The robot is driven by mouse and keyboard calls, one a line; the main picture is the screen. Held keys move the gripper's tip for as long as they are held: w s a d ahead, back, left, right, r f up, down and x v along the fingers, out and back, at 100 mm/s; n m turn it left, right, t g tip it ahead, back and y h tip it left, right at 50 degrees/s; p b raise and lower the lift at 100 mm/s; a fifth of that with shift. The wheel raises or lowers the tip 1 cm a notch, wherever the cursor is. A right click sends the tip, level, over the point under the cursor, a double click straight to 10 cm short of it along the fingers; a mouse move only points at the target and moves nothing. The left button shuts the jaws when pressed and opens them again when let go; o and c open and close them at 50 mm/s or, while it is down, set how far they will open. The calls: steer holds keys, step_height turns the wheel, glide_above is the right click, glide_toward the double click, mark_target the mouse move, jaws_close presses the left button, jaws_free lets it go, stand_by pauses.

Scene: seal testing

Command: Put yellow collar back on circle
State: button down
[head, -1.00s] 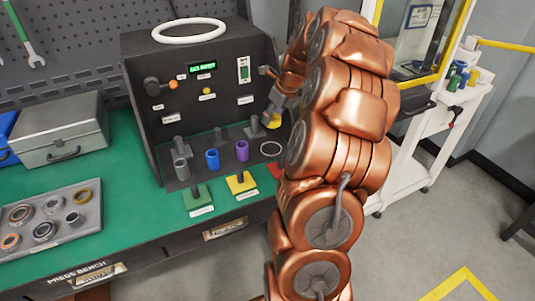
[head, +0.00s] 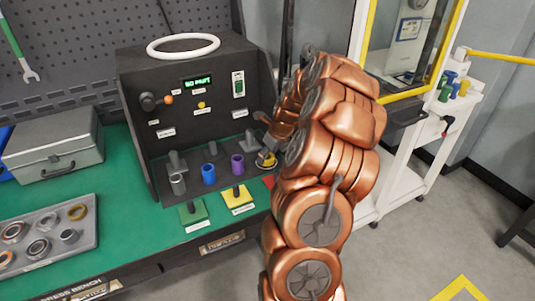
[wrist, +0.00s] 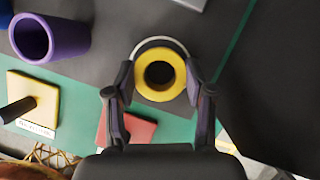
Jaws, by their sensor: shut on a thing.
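The yellow collar (wrist: 178,88) is a short ring with a dark hole, held between the two fingers of my gripper (wrist: 160,78). In the head view the collar (head: 266,163) is low over the shelf at the right end of the row. The white circle (wrist: 158,40) shows as a thin rim just beyond the collar's upper edge in the wrist view. The collar covers most of the circle and looks roughly inside it, slightly toward my gripper. Whether the collar touches the shelf I cannot tell. My gripper in the head view (head: 268,150) is partly hidden by its own arm.
A purple collar (head: 237,164), a blue collar (head: 209,174) and a grey collar (head: 177,183) stand left of the circle. Yellow (head: 238,198) and green (head: 193,213) pads with posts lie in front. A red pad (wrist: 128,130) lies close below my fingers.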

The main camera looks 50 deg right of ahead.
steer(key=shift+f, duration=0.1)
steer(key=shift+c, duration=2)
jaws_free()
steer(key=b+v, duration=0.2)
steer(key=v, duration=1)
